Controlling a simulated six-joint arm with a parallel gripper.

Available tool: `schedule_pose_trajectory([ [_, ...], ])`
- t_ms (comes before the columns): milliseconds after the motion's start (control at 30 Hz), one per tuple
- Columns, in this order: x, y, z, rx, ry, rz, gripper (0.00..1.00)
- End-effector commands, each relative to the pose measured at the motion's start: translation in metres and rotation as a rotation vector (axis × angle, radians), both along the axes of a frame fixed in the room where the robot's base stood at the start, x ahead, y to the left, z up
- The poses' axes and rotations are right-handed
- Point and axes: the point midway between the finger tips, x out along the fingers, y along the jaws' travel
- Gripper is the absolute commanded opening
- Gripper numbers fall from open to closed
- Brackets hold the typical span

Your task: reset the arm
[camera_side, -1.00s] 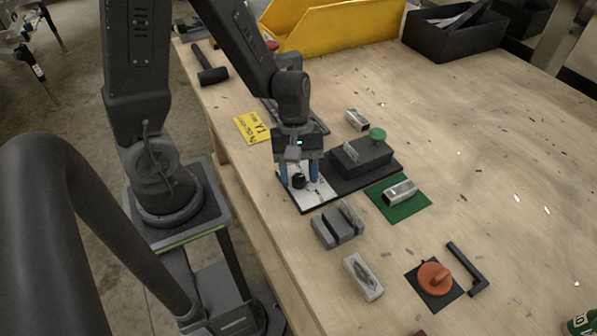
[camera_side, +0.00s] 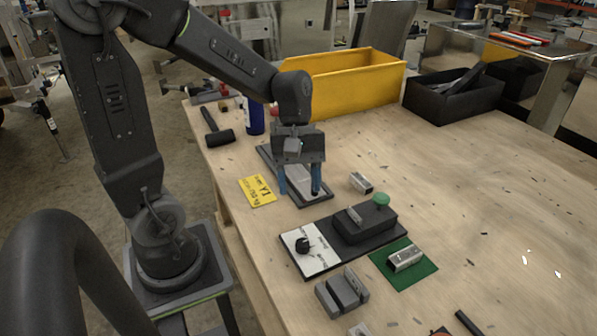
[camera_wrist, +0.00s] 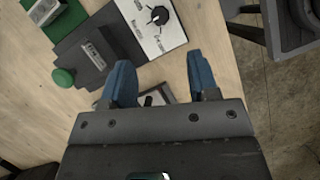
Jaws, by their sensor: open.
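My gripper (camera_side: 299,187) has two blue fingers that stand apart with nothing between them. In the side view it hangs above a dark-framed grey tray (camera_side: 322,196) on the wooden table. In the wrist view the gripper (camera_wrist: 162,78) shows the same open fingers at the bottom. The black-and-white panel with a black knob (camera_side: 304,244) lies in front of the gripper; the knob panel also shows in the wrist view (camera_wrist: 140,35). A dark block (camera_side: 362,226) with a green knob (camera_side: 381,199) sits beside it.
A silver metal part lies on a green mat (camera_side: 425,266). A grey slotted block (camera_side: 341,293), a yellow plate (camera_side: 257,192), a black hammer (camera_side: 218,134) and a blue bottle (camera_side: 254,118) lie around. A yellow bin (camera_side: 343,88) and a black bin (camera_side: 452,101) stand behind. The table's right side is mostly clear.

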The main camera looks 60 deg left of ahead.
Motion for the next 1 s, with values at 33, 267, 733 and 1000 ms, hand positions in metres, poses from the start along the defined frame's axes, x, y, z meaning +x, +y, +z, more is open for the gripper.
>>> schedule_pose_trajectory([
  [33, 0.002, 0.003, 0.006, 0.001, -0.003, 0.001, 0.55],
  [267, 0.002, 0.007, 0.017, 0.001, 0.000, 0.001, 0.55],
  [733, -0.010, -0.003, 0.033, 0.084, -0.159, -0.207, 0.55],
  [1000, -0.042, -0.020, 0.068, 0.360, -0.569, -0.817, 0.55],
])
